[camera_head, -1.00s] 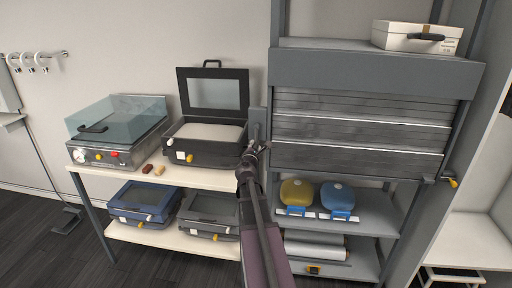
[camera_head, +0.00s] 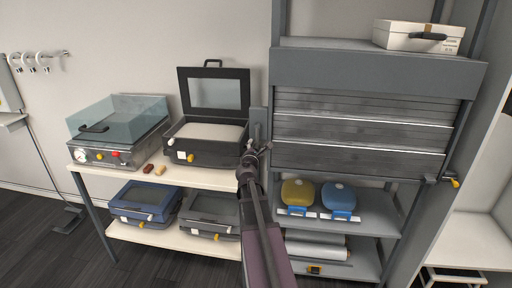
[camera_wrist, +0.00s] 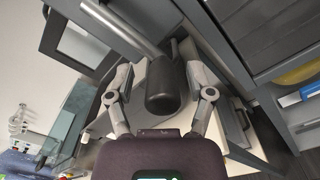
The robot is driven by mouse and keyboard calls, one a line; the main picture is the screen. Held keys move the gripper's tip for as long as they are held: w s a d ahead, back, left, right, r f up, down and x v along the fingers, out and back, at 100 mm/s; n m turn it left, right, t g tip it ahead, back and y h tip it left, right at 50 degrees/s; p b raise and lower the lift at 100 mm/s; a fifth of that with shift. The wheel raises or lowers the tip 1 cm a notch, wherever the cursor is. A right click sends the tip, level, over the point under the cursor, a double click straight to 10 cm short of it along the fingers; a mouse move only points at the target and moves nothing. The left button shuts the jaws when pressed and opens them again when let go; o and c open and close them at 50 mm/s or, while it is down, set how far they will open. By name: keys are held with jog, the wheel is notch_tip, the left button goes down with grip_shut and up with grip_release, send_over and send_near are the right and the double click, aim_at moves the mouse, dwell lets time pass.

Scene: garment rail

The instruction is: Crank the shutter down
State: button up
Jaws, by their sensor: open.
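The grey slatted shutter (camera_head: 360,130) hangs in the upper part of the shelf rack; its lower edge is above the shelf with the yellow and blue things. The crank's black knob (camera_wrist: 162,88) shows in the wrist view, close to a metal bar (camera_wrist: 118,25). My gripper (camera_wrist: 160,68) is open, with one finger on each side of the knob; I cannot tell whether either finger touches it. In the head view my gripper (camera_head: 256,150) is at the rack's left post, and it and my arm largely hide the crank.
A table (camera_head: 205,178) left of the rack carries a clear-lidded device (camera_head: 118,130) and an open black case (camera_head: 205,140), close to my gripper. A yellow (camera_head: 298,192) and a blue (camera_head: 338,196) rounded thing stand below the shutter. A white case (camera_head: 417,37) is on top.

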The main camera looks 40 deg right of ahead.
jog(key=v, duration=1.1)
jog(key=shift+s+a, duration=0.2)
dwell(0.4)
jog(key=a+f+m+g+y+p, duration=0.1)
jog(key=a+f+m+g+y, duration=0.2)
jog(key=a+f+m, duration=0.5)
jog(key=a+f+m+g+y+p, duration=0.1)
jog(key=a+f+m+g+y, duration=0.4)
jog(key=a, duration=0.6)
jog(key=s+a+f+m+g+y, duration=0.1)
jog(key=s+a+m+y, duration=0.1)
jog(key=a, duration=0.8)
jog(key=s+a+f+m+g+y, duration=0.2)
jog(key=s+a+y, duration=0.2)
jog(key=a, duration=0.6)
jog(key=shift+s+a+p, duration=0.15)
jog(key=shift+s+p, duration=0.15)
jog(key=shift+s, duration=0.1)
